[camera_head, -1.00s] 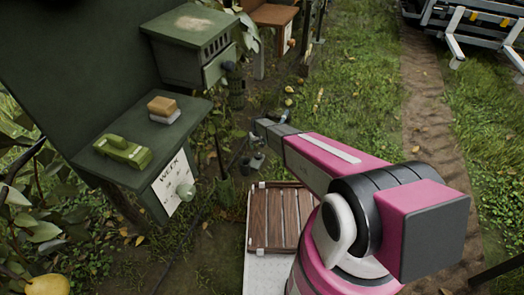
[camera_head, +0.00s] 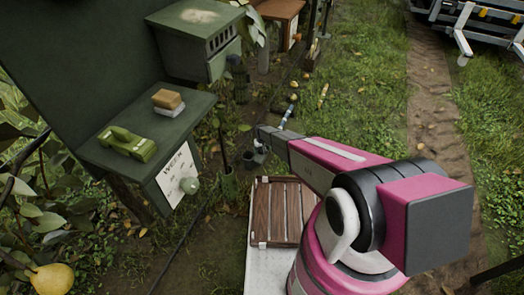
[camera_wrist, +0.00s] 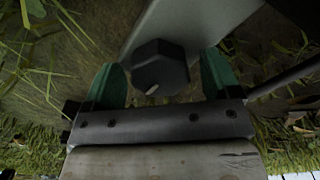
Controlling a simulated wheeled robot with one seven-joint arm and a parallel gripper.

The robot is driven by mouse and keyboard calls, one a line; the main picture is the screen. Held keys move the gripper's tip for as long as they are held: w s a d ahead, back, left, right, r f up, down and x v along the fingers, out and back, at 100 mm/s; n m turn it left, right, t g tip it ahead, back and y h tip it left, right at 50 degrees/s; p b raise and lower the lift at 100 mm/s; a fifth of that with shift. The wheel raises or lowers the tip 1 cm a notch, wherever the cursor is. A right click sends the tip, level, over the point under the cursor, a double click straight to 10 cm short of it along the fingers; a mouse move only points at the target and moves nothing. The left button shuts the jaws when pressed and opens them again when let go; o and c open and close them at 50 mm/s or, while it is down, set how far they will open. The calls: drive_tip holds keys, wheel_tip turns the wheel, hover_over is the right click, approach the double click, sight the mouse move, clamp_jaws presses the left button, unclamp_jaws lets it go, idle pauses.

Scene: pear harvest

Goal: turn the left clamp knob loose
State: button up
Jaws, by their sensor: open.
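A dark, many-sided knob (camera_wrist: 160,68) with a small pale mark on its lower edge shows in the wrist view, in front of a grey bar. My gripper (camera_wrist: 162,77) has its two green fingers apart, one on each side of the knob. Gaps show beside the knob, and I cannot tell how deep it sits between the fingers. In the head view my arm reaches away toward the middle, and its far end (camera_head: 262,143) is small there. I cannot make out the knob in that view.
A green bench (camera_head: 190,120) with a green object, a sponge-like block and a white panel with a round knob stands left. A slatted wooden crate (camera_head: 262,210) lies below my arm. A yellow pear (camera_head: 52,279) hangs lower left. Grass lies right.

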drive_tip(key=c, duration=0.9)
drive_tip(key=shift+n, duration=0.3)
drive_tip(key=n, duration=0.8)
drive_tip(key=shift+n, duration=0.4)
drive_tip(key=n, duration=0.4)
drive_tip(key=shift+n, duration=2.2)
